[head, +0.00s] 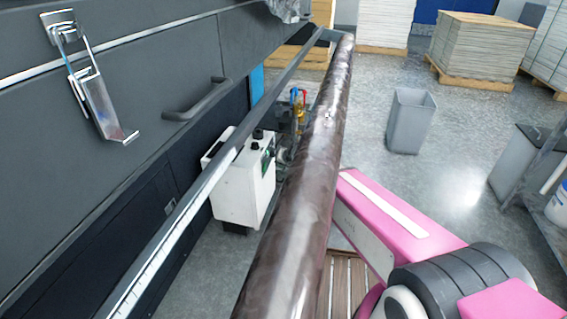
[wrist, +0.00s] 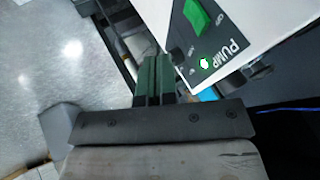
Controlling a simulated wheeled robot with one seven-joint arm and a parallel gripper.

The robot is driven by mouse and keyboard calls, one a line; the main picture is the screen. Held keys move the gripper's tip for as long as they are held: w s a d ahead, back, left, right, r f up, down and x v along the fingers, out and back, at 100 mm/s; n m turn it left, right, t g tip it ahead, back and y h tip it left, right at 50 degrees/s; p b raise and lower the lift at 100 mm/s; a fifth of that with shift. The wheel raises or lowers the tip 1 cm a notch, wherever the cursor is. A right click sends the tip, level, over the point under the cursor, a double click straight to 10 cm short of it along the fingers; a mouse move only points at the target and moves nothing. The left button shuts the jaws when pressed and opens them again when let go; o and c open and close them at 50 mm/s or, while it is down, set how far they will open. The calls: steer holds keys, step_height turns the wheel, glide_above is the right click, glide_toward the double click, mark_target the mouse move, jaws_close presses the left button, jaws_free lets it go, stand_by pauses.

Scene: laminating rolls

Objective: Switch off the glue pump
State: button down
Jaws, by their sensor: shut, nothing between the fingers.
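The glue pump is a white box (head: 243,185) on the floor in the head view, partly hidden behind a long grey rail. A green switch (head: 267,156) shows small on its face. In the wrist view, the box's dark panel (wrist: 208,38) reads "PUMP". It carries a green rocker switch (wrist: 196,16) and a lamp (wrist: 205,64) that glows greenish white. My gripper (wrist: 151,66) is shut and empty, its dark green fingers just left of the panel and apart from the switch. In the head view the gripper is hidden; my pink arm is at lower right.
A long brown roll (head: 308,170) and the grey rail (head: 215,174) run lengthwise beside the pump. A dark machine wall with a handle (head: 197,98) stands at left. A grey bin (head: 410,120) stands on open floor at right.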

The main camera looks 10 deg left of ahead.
mark_target(265, 167)
steer(key=w+a+f, duration=0.2)
steer(key=a+f, duration=0.1)
steer(key=a, duration=0.3)
steer(key=shift+w+a+f, duration=0.2)
steer(key=shift+w+f, duration=0.1)
steer(key=shift+f, duration=0.1)
steer(key=shift+a+r, duration=0.15)
steer(key=shift+a, duration=0.2)
steer(key=shift+r, duration=0.15)
steer(key=shift+r, duration=0.65)
steer(key=shift+d, duration=0.1)
